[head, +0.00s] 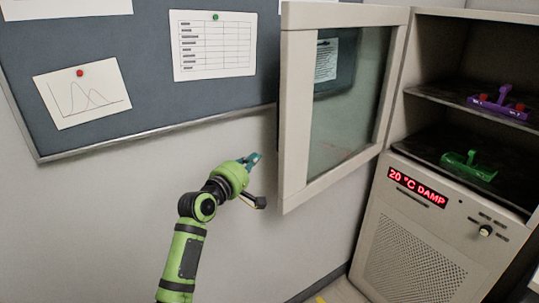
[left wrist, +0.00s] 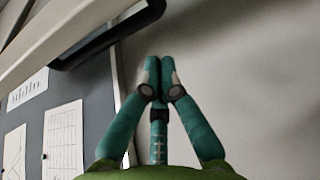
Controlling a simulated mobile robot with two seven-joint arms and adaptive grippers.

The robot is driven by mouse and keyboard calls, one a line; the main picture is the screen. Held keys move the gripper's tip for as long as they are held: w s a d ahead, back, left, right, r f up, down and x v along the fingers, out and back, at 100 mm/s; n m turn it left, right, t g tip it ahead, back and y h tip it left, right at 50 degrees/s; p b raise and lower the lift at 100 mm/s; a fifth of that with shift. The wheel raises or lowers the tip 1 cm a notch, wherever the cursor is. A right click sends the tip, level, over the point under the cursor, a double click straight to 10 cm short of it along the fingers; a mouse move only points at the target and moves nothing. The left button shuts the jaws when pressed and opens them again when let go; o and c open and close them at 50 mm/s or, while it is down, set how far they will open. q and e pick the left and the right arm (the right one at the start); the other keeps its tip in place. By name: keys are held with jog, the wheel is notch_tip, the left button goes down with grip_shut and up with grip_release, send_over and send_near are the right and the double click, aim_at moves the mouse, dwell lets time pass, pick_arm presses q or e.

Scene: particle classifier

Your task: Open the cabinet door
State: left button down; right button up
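The cabinet (head: 400,180) stands at the right, with its glass door (head: 297,120) swung wide open toward the left. The pale door frame also shows in the left wrist view (left wrist: 60,35), with a dark handle (left wrist: 125,28) on it. My left gripper (head: 254,159) is just left of the door's free edge, on its outer side. In the left wrist view its teal fingertips (left wrist: 159,68) are together with nothing seen between them, apart from the handle. My right gripper is in neither view.
The cabinet shelves hold a purple rack (head: 500,103) and a green rack (head: 468,166). A display (head: 417,188) reads "20 °C DAMP". A pinboard with papers (head: 150,110) hangs on the wall behind my left arm. Bare wall lies below it.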

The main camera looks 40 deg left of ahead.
pick_arm(q)
jog(key=w+d+p, duration=0.1)
jog(key=w, duration=0.1)
jog(key=w+d+p, duration=0.2)
jog(key=shift+w+d+f, duration=0.1)
jog(key=shift+w, duration=0.1)
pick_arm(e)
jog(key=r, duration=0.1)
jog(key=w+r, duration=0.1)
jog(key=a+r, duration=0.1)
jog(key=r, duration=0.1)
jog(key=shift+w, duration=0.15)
pick_arm(q)
jog(key=shift+d, duration=0.1)
